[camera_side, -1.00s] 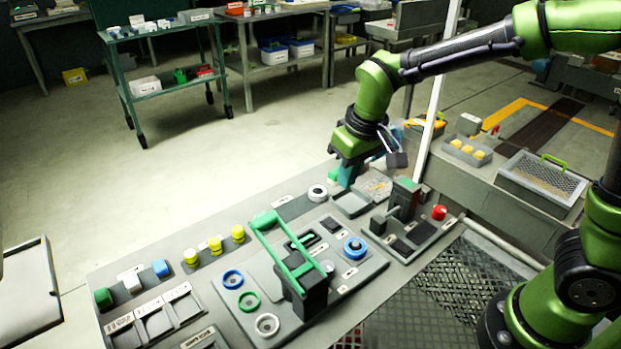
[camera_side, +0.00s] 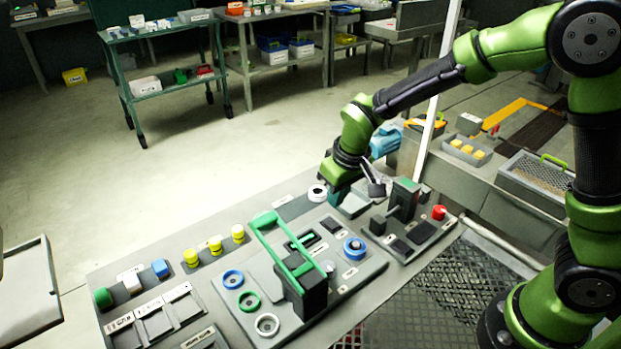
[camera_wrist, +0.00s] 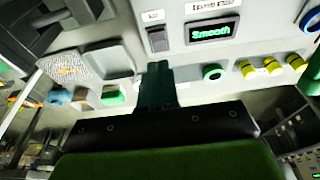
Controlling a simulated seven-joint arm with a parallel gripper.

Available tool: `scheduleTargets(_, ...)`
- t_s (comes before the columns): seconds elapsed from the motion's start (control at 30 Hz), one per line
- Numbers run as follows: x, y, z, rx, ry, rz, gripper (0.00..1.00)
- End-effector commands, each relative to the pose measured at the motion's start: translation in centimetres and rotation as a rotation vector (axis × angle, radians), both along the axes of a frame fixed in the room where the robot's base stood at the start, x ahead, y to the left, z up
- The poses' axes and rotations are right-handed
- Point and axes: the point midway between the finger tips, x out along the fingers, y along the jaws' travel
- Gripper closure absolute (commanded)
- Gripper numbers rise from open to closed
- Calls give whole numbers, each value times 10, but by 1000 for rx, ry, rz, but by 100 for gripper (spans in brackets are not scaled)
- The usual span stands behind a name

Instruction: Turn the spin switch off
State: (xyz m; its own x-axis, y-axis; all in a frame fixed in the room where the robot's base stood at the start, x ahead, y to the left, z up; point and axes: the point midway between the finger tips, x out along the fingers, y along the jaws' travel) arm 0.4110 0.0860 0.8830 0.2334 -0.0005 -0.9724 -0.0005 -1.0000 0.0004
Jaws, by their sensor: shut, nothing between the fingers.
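My gripper (camera_side: 343,192) is shut and empty, pointing down at the far edge of the control panel, beside a white round knob (camera_side: 317,192). In the wrist view its dark green fingers (camera_wrist: 157,80) stand together just below a small dark switch (camera_wrist: 158,39) with a label above it. No label naming the spin switch is legible, so I cannot tell which control it is. The dark switch sits next to a lit display (camera_wrist: 212,32) reading "Smooth". Contact between fingers and any control cannot be made out.
A tall green handle (camera_side: 266,228) rises from the panel's middle. A grey-green lever block (camera_side: 405,197) and a red button (camera_side: 438,212) stand to the right of my gripper. A blue knob (camera_side: 355,247) and yellow knobs (camera_side: 215,244) are nearer. Open floor lies behind.

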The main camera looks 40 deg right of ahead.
Motion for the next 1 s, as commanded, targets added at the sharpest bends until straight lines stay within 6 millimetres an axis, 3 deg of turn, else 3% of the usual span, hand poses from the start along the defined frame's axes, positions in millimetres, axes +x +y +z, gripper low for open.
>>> scheduleTargets(0.1, 3, 0, -24, -1, 4, 1, 100)
scheduleTargets(0.3, 0, 0, -48, 1, 0, 0, 100)
scheduleTargets(1.0, -3, 0, -61, -8, -72, 2, 100)
